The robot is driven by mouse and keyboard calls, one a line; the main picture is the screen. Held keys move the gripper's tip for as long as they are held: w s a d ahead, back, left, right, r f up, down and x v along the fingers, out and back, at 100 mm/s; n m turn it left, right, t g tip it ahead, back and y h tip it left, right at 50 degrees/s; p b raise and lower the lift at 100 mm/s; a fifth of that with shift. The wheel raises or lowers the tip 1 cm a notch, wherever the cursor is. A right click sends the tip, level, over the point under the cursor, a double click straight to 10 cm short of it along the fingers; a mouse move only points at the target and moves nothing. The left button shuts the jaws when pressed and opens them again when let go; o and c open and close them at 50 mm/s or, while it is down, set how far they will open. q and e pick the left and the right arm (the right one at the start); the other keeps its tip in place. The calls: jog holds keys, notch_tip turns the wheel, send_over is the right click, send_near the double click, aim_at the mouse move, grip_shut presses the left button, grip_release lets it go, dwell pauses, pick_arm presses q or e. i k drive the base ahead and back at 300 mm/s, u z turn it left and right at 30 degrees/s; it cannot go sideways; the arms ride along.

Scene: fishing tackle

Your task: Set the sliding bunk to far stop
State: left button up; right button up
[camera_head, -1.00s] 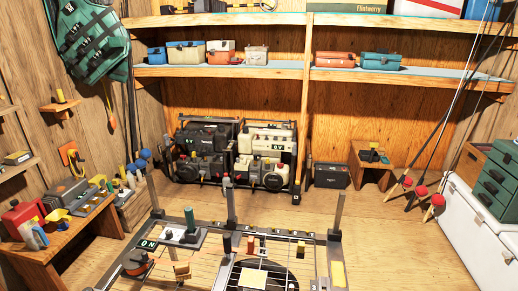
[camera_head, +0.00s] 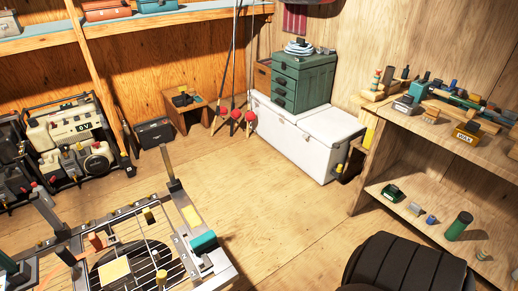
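A low metal frame (camera_head: 190,240) with upright posts and a wire grid stands at the lower left. It is cut off by the picture's edge. A teal block (camera_head: 203,242) sits at its right side, and a pale yellow strip (camera_head: 192,216) lies on its right rail. A yellow square (camera_head: 115,270) lies on the grid over a dark round shape. I cannot tell which part is the sliding bunk or where its stops are. Neither of my grippers is clearly in view.
A white chest (camera_head: 300,140) with a green drawer box (camera_head: 302,80) stands at the back. A wooden workbench (camera_head: 440,145) with tackle is at the right, and a black ribbed seat-like thing (camera_head: 405,265) in front. The wooden floor (camera_head: 275,215) between is clear. Generators (camera_head: 75,135) stand left.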

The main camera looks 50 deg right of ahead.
aim_at(206, 242)
jog(key=z, duration=0.85)
jog(key=k, duration=0.5)
jog(key=u, duration=0.7)
jog(key=i, duration=0.65)
jog(key=z, duration=1.25)
